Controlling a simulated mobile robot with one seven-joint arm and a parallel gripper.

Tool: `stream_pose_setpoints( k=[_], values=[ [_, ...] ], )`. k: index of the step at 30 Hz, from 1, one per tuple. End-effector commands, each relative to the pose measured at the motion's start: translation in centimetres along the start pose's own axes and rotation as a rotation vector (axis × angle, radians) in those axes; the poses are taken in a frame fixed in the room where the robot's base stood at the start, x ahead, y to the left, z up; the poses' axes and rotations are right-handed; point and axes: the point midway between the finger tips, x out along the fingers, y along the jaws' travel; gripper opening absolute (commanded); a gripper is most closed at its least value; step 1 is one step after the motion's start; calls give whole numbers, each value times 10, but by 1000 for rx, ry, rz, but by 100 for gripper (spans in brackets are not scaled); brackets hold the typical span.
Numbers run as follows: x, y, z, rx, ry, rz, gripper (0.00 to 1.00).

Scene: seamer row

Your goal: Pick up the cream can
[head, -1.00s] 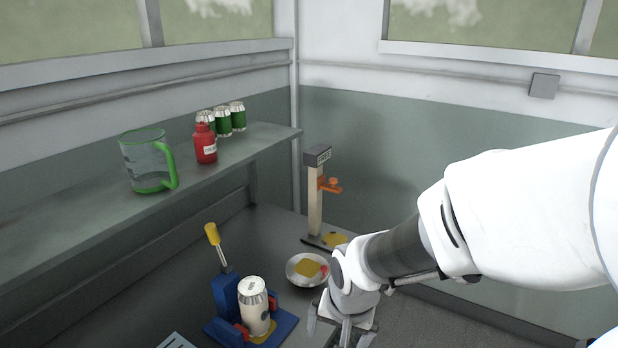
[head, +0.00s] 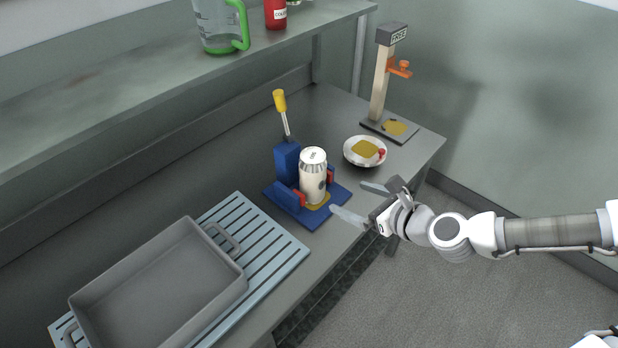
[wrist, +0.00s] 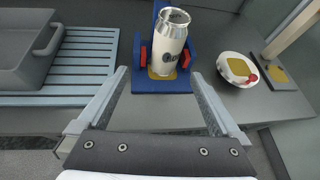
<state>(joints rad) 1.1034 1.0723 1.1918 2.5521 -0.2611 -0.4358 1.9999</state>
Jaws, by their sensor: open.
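The cream can (head: 313,172) stands upright on the blue seamer fixture (head: 287,163), on a yellow pad between red jaws. In the wrist view the can (wrist: 170,45) is ahead, just above the gap between my fingers. My gripper (head: 362,202) is open and empty, to the right of the can in the head view, with its fingers pointing toward it and apart from it. In the wrist view my gripper (wrist: 160,85) has both fingers spread wide. The can's base is partly hidden by the fixture.
A grey tray (head: 228,296) sits on a slatted blue rack (head: 285,262) left of the fixture. A bowl (head: 350,155) and a post stand (head: 381,85) are behind right. The fixture has a yellow-handled lever (head: 280,101). A shelf (head: 150,105) overhangs the bench, holding a green-handled jug (head: 215,27).

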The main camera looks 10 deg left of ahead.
Motion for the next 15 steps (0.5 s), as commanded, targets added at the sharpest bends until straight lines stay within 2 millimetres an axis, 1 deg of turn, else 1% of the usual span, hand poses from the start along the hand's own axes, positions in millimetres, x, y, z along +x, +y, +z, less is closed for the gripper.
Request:
stream_pose_setpoints(
  k=[3,5,8,10,15],
  values=[
    [-3,-8,8,72,-49,-31,100],
    [-1,-10,10,84,-59,-38,100],
    [10,-10,8,87,-61,-38,100],
    [21,-10,8,84,-60,-37,100],
    [43,-11,13,86,-60,-36,100]
  ],
)
